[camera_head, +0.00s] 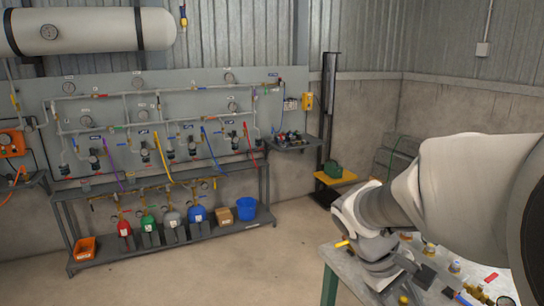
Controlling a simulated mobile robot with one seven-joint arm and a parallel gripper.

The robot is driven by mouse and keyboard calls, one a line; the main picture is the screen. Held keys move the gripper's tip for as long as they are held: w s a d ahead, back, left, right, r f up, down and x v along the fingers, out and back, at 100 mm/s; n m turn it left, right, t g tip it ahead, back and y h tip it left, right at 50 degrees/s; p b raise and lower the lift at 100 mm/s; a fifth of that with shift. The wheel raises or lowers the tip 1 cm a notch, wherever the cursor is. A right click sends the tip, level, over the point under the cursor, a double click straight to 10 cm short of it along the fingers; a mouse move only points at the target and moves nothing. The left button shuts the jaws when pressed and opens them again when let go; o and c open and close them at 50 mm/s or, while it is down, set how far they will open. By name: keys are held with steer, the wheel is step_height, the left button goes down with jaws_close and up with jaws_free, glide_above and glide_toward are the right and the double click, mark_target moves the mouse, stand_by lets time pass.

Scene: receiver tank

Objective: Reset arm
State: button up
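My arm fills the right side of the head view, with its white links reaching in from the right edge. Its lower, narrower part hangs over a grey table (348,287) at the bottom right. The gripper's fingers cannot be made out, so whether they are open or shut does not show. A small yellow piece shows beside the arm's lower end; I cannot tell what it belongs to.
Several small fittings lie on the table. A pipe panel (110,88) with gauges and coloured hoses stands at the back left, under a white tank (90,31). Below it a bench holds several coloured bottles, an orange bin (84,249) and a blue bucket (246,208). Open floor lies between.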

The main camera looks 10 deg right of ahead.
steer(key=a+r+t+y, duration=0.3)
steer(key=a+t, duration=0.1)
steer(key=a, duration=0.5)
steer(key=s+a+r+m+t+y, duration=0.1)
steer(key=a+r+t+y, duration=0.1)
steer(key=a, duration=0.8)
steer(key=shift+r+t+y, duration=0.4)
steer(key=shift+r+t, duration=0.3)
steer(key=shift+t, duration=0.3)
steer(key=shift+s, duration=0.1)
